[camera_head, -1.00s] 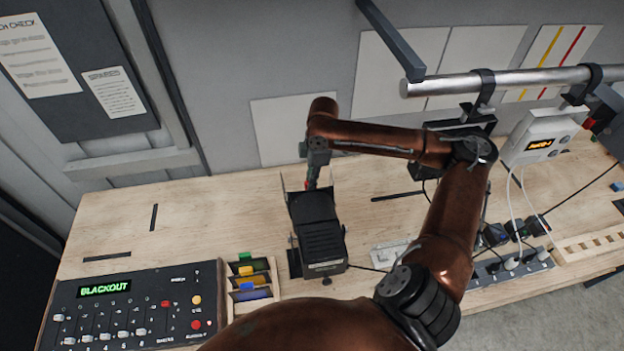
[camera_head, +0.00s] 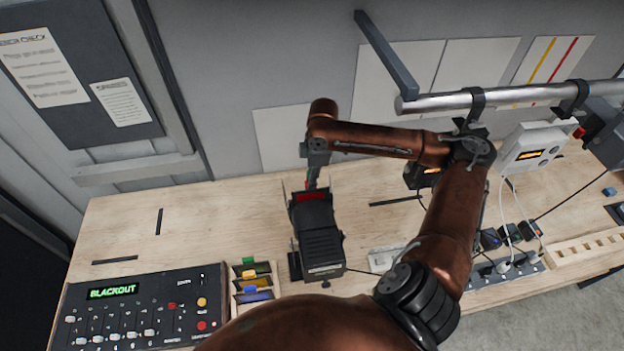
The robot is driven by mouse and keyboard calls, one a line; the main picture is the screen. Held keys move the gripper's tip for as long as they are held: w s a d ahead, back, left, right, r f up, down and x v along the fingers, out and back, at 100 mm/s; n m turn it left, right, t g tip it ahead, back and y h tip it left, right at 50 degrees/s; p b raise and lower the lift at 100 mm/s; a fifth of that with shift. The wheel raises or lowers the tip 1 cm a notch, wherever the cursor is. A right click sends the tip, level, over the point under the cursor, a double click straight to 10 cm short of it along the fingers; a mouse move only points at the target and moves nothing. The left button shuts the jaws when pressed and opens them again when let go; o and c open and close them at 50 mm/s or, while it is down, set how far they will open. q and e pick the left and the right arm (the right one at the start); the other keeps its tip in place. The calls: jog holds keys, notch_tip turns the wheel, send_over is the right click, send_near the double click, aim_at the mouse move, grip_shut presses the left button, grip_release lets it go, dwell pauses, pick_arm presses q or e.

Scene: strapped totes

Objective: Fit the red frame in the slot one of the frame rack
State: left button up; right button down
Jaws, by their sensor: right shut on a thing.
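The red frame (camera_head: 311,197) shows as a red patch at the back top of a black lamp-like box (camera_head: 322,243); most of it is hidden. My right gripper (camera_head: 312,182) points down at that spot and is shut on the red frame. I cannot tell how far the frame sits inside the box. The wooden frame rack (camera_head: 233,297) stands left of the box, with green (camera_head: 249,261), yellow (camera_head: 248,273) and blue (camera_head: 253,295) pieces in its slots. I cannot read any slot numbers. My left gripper is not in view.
A control desk (camera_head: 140,312) showing "BLACKOUT" is left of the rack. A metal rail (camera_head: 520,96) with clamps crosses the right side. Power plugs, cables and a white meter (camera_head: 530,147) are at the right. The bench left of the box (camera_head: 215,220) is mostly clear.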

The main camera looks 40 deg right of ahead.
jog(key=shift+r+p, duration=0.7)
jog(key=shift+r, duration=3.9)
